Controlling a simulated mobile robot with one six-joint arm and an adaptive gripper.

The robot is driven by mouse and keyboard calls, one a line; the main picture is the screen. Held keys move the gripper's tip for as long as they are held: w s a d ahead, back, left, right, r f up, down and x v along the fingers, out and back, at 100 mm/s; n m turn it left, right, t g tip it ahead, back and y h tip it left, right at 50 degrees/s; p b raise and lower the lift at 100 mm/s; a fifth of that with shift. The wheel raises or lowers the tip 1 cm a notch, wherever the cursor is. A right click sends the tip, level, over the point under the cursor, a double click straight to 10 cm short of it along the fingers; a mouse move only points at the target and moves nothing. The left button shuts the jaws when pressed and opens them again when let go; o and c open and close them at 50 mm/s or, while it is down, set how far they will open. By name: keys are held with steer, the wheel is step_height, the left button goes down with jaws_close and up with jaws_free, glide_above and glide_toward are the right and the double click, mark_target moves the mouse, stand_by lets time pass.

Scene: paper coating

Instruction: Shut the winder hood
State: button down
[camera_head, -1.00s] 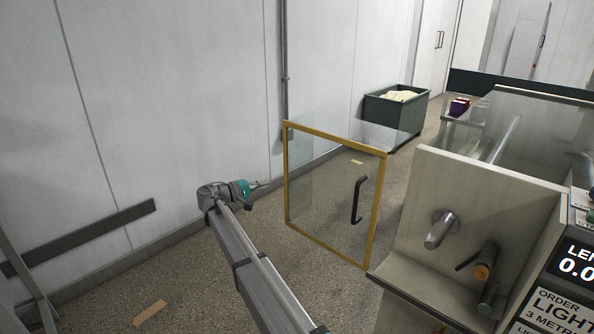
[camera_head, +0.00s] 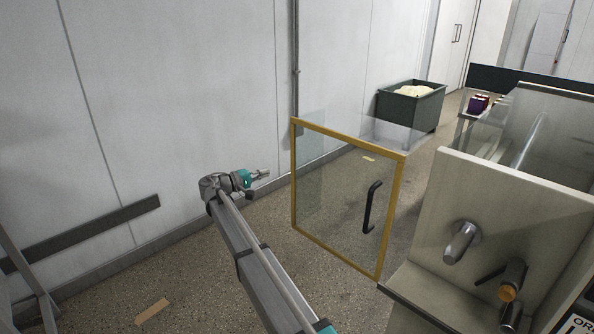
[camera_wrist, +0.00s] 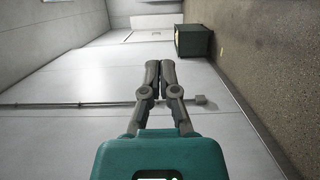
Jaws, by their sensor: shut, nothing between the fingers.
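The winder hood (camera_head: 350,134) is a clear panel with a yellow frame and a black handle (camera_head: 371,207). In the head view it stands open, swung out to the left of the pale winder body (camera_head: 520,200). My gripper (camera_head: 264,174) is left of the hood's far frame edge, apart from it, and points right. In the wrist view my gripper (camera_wrist: 160,66) has its two fingers together with nothing between them. The hood does not show in the wrist view.
A dark green bin (camera_head: 411,106) with pale contents stands by the wall behind the hood, and shows in the wrist view (camera_wrist: 193,41). The wall (camera_head: 170,90) runs close behind my arm. Tan strips lie on the floor (camera_head: 190,275).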

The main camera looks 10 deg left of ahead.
steer(key=w+d, duration=0.4)
steer(key=d, duration=0.7)
steer(key=shift+d, duration=0.15)
stand_by(0.4)
